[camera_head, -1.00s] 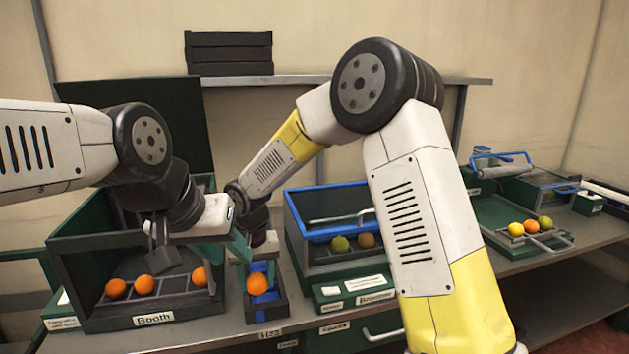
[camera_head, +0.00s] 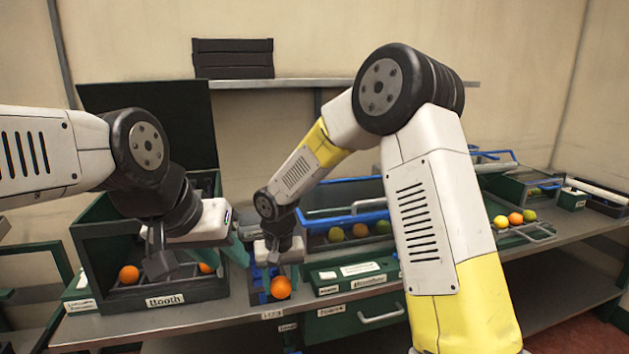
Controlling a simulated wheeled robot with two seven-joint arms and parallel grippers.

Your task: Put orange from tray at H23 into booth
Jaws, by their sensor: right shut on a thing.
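The green booth (camera_head: 205,291), labelled "Booth", stands open at left with oranges inside, one at its left (camera_head: 130,274) and one partly hidden at its right (camera_head: 207,267). My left gripper (camera_head: 198,262) hangs over the booth's front and hides part of its inside. Its fingertips do not show clearly. The small dark tray at H23 (camera_head: 256,298), with blue inside, stands just right of the booth. My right gripper (camera_head: 275,268) is over this tray, shut on an orange (camera_head: 281,288) at the tray. Whether the orange is lifted clear is hard to tell.
A blue-rimmed green bin (camera_head: 318,259) with several fruits stands right of the tray, partly behind my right arm. Another tray (camera_head: 530,236) with three fruits is at far right. A dark crate (camera_head: 233,58) sits on the back shelf.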

